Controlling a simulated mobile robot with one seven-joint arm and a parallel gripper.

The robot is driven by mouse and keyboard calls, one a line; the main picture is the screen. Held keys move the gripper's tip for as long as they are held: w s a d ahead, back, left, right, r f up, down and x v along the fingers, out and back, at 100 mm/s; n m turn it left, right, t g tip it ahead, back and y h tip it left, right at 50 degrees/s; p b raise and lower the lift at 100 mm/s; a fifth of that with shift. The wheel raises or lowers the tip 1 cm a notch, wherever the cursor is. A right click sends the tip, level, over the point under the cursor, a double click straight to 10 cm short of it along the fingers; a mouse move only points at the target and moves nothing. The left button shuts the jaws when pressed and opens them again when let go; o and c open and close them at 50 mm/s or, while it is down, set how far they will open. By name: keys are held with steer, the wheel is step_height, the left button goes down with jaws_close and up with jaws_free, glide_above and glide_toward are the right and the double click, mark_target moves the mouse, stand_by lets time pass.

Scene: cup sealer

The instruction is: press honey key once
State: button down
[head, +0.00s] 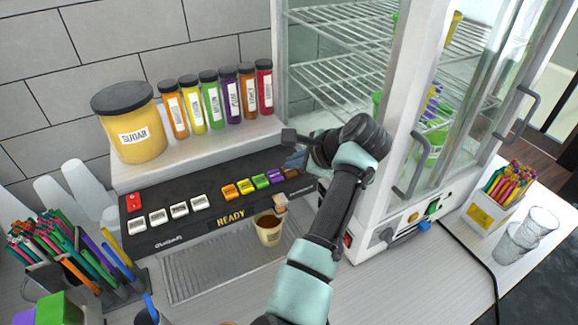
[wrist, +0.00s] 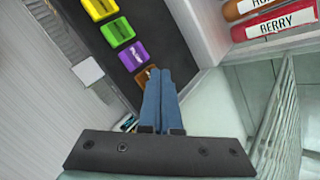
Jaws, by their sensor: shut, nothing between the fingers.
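The dark key panel (head: 160,192) runs along the front of the white counter unit. Its coloured keys go orange, yellow, green, purple, then a brown key (head: 291,173), which matches the brown-orange bottle marked "HO…" (wrist: 250,6). In the wrist view the brown key (wrist: 143,76) is partly covered by my fingertips, and its label cannot be read. My gripper (head: 296,160) is shut and empty, with blue fingers. In the wrist view its fingertips (wrist: 160,76) are at the brown key's right edge; whether they touch it cannot be told. Any key beyond is hidden.
Several flavour bottles (head: 231,95) and a sugar jar (head: 129,125) stand on the ledge behind the panel. A filled cup (head: 268,228) stands below the "READY" display (head: 231,217). A glass cabinet (head: 385,190) stands close on the right, beside my arm.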

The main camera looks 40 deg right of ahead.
mark_target(294, 172)
steer(key=shift+f, duration=0.35)
stand_by(0.5)
steer(key=shift+r+p, duration=0.85)
steer(key=shift+r, duration=0.15)
step_height(294, 172, up, 5)
steer(key=p, duration=0.5)
stand_by(3.4)
